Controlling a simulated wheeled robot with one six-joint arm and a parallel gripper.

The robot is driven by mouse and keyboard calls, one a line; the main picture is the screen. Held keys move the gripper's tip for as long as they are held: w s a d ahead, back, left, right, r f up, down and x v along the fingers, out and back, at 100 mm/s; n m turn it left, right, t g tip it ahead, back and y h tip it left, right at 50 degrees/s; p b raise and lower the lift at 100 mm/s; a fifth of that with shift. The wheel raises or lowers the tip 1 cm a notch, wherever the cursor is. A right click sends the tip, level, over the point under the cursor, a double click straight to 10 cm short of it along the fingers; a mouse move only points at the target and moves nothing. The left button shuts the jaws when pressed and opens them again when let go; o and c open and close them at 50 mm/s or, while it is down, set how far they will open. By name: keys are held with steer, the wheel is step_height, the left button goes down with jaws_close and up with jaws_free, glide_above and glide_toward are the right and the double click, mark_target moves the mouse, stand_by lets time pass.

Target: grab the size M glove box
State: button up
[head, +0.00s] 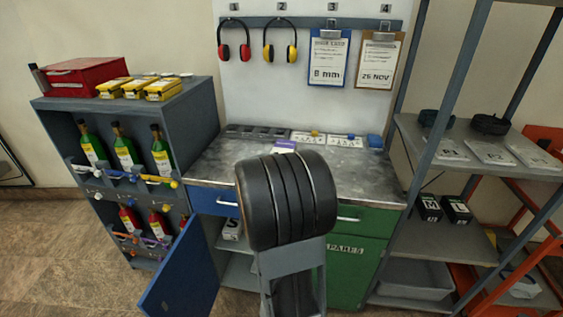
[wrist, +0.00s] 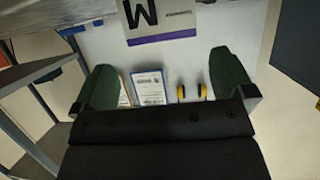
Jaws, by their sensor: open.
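The size M glove box (wrist: 175,22) shows at the top of the wrist view. It has a pale grey face, a large dark M and a purple stripe, and the top edge of the picture cuts it off. My gripper (wrist: 162,62) is open and empty, with its two dark green fingers wide apart. The box lies beyond the fingertips, not between them. In the head view, a purple and white patch on the bench (head: 284,146) is probably this box, mostly hidden behind my arm. My fingers are hidden in that view.
Ear defenders (head: 282,40) and clipboards (head: 328,58) hang behind the bench (head: 350,172). A blue cabinet door (head: 180,275) stands open. A bottle rack (head: 185,105) is at left. The right shelf unit (head: 455,160) holds two dark boxes (head: 442,208).

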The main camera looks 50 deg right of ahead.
steer(key=b+x, duration=0.1)
steer(key=x, duration=0.9)
steer(key=shift+w+r, duration=0.1)
steer(key=shift+r, duration=0.05)
steer(key=shift+r, duration=0.1)
steer(key=c, duration=0.8)
